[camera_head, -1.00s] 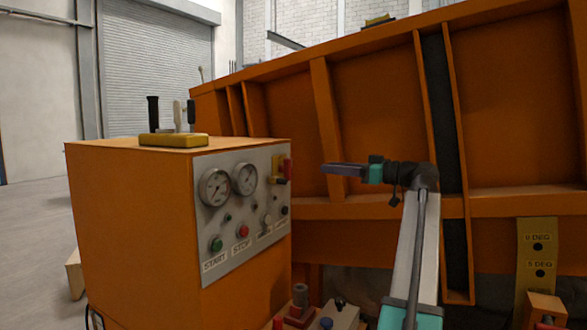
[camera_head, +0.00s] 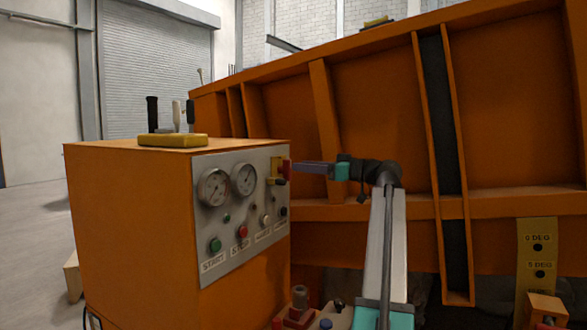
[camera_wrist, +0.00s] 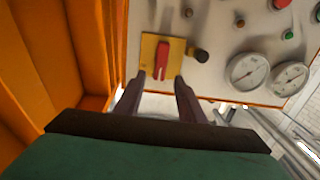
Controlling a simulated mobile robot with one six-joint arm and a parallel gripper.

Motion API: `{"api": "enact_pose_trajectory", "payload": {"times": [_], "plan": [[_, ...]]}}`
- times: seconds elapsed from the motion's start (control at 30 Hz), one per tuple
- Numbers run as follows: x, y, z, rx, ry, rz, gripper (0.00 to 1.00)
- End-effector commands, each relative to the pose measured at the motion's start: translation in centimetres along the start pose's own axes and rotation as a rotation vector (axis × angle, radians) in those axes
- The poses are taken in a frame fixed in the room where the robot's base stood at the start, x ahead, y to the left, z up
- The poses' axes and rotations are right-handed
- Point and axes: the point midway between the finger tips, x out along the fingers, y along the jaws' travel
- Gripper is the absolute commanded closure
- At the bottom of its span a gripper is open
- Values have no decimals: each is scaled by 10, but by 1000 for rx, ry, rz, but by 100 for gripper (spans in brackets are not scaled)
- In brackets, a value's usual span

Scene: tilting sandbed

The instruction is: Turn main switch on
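The main switch is a red handle (camera_wrist: 162,60) on a yellow plate (camera_wrist: 176,48), at the upper right of the grey control panel (camera_head: 222,245). In the head view the red handle (camera_head: 287,170) shows at the panel's right edge. My gripper (camera_head: 298,167) points left at it, its fingertips close to the handle. In the wrist view my gripper (camera_wrist: 157,82) has its two fingers apart, with a gap between them below the handle. The handle lies just beyond the fingertips; I cannot tell whether they touch it.
A black knob (camera_wrist: 201,55) sits beside the yellow plate. Two gauges (camera_head: 213,187) and several buttons, including green START (camera_head: 215,245) and red STOP (camera_head: 242,232), share the panel. The orange sandbed wall (camera_head: 385,130) stands behind my arm. A yellow lever block (camera_head: 172,140) sits on the cabinet.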

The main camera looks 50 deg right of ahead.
Motion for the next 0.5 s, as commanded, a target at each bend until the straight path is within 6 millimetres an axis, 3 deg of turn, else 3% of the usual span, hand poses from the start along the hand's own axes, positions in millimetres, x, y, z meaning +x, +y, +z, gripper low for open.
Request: {"api": "enact_pose_trajectory", "payload": {"times": [0.2,0.5], "plan": [[30,0,0,0,0,-1,64],[47,0,0,0,0,0,64]]}}
